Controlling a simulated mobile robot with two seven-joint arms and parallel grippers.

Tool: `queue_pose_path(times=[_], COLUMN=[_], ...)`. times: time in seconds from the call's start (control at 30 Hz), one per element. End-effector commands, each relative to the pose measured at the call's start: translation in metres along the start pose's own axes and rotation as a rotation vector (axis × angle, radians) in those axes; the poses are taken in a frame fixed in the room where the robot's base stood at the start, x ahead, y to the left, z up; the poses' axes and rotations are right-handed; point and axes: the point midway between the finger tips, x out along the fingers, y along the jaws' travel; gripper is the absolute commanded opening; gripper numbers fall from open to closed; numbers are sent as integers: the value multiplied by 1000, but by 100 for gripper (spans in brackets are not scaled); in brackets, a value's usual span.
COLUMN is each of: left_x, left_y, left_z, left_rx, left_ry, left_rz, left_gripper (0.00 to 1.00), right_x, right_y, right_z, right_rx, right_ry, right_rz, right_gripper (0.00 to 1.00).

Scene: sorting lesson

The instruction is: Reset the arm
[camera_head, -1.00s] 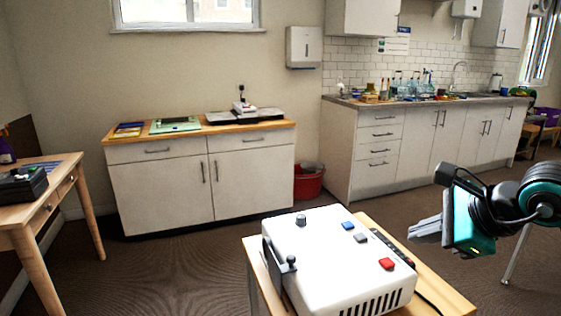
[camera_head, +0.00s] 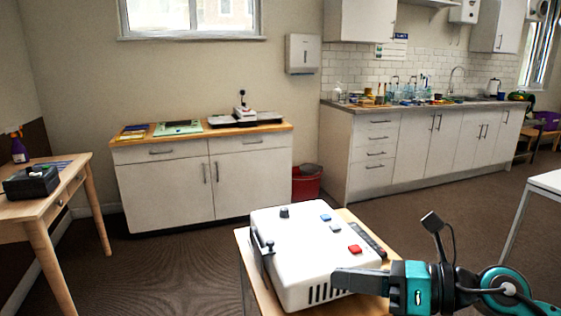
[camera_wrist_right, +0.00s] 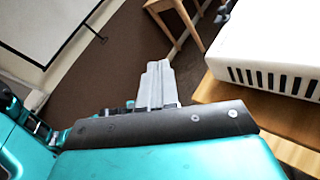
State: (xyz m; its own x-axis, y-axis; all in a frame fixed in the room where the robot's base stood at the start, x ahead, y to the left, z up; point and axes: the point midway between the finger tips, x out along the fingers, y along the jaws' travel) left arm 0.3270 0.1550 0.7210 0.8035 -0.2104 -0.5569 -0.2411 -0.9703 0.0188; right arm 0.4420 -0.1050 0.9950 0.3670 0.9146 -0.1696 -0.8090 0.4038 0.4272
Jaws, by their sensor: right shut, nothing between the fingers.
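My right gripper (camera_head: 345,281) is shut and empty, at the front right side of a white box (camera_head: 300,244) in the head view. Its fingers point left, near the box's vented lower side; I cannot tell from the head view whether they touch. In the right wrist view the shut fingers (camera_wrist_right: 157,84) stand apart from the white box (camera_wrist_right: 275,45). The box has a red button (camera_head: 355,249), a blue button (camera_head: 325,217), a grey button (camera_head: 335,228), a dark knob (camera_head: 284,212) and a lever (camera_head: 269,246) on its left side. My left gripper is not in view.
The box stands on a small wooden table (camera_head: 372,306). A wooden desk (camera_head: 50,204) with a black box (camera_head: 31,182) is at the left. A cabinet (camera_head: 165,190) and a cluttered counter (camera_head: 352,107) line the back. A white table (camera_head: 546,181) is at the right. The floor between is clear.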

Motion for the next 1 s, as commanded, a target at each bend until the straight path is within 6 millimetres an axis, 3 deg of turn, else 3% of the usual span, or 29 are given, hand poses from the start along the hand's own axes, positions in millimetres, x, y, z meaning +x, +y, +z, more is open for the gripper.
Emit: queue_pose_path(times=[0.03, 0.13, 0.27, 0.37, 0.43, 0.6, 0.7, 0.8, 1.0], left_x=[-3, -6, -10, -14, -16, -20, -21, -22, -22], left_y=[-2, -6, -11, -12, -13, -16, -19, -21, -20], left_z=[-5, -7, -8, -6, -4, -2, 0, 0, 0], left_rx=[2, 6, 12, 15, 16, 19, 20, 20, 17], left_ry=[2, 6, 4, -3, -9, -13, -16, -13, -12], left_rz=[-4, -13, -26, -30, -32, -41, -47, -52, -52], left_gripper=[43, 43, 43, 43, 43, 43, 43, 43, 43], right_x=[6, 6, -8, -24, -37, -59, -65, -68, -69], right_y=[8, 5, -23, -51, -64, -62, -51, -42, -38], right_z=[0, 2, -20, -65, -111, -220, -260, -283, -293], right_rx=[185, 582, 1126, 1553, 1850, 2390, 2574, 2675, 2717], right_ry=[-105, -334, -625, -845, -998, -1281, -1378, -1434, -1456], right_rz=[45, 100, 103, 54, -4, -161, -230, -273, -288], right_gripper=[0, 0, 0, 0, 0, 0, 0, 0, 0])
